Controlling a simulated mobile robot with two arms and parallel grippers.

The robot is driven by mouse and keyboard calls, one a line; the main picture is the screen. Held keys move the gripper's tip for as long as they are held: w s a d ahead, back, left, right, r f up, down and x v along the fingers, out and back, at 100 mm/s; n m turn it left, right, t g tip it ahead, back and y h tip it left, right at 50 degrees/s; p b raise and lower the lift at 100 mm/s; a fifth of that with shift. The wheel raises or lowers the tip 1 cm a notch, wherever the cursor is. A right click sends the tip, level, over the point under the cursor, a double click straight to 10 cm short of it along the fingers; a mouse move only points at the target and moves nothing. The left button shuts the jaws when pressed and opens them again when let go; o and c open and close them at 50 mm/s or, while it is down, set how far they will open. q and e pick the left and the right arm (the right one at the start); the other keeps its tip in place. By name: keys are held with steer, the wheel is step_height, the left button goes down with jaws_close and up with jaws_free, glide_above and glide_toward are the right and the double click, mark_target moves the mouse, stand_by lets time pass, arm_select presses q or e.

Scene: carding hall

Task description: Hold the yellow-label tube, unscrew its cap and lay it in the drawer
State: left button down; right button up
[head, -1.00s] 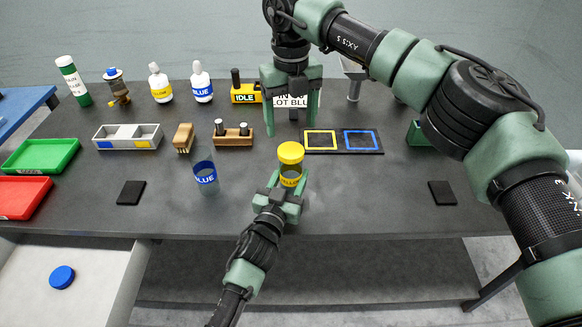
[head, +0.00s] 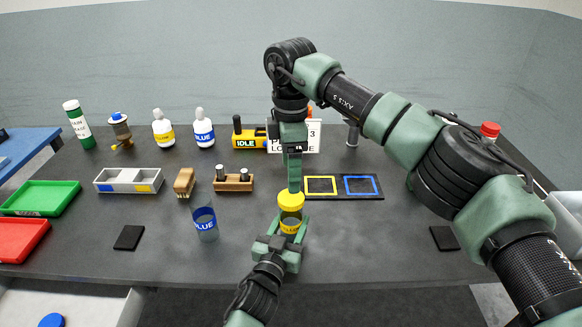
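The yellow-label tube (head: 290,225) is clear and stands upright at the table's middle, with its yellow cap (head: 290,200) on. My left gripper (head: 287,235) comes in from below and is shut on the tube, a finger on each side. My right gripper (head: 294,188) points down just above and behind the cap. It is seen edge-on, so its opening and any contact with the cap cannot be told. The white drawer (head: 90,302) is open at the lower left, partly cut off by the picture edge; a blue cap (head: 51,320) lies in it.
A blue-label tube (head: 205,222) without a cap stands left of the held tube. Behind are a two-well tray (head: 103,187), a brush (head: 184,181), a wooden peg block (head: 233,186) and a yellow-and-blue-framed pad (head: 342,196). Green (head: 38,212) and red (head: 22,262) trays lie left.

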mark_target(291, 197)
steer(key=shift+m, duration=0.7)
steer(key=shift+f, duration=0.3)
step_height(291, 197, down, 7)
steer(key=shift+f, duration=0.2)
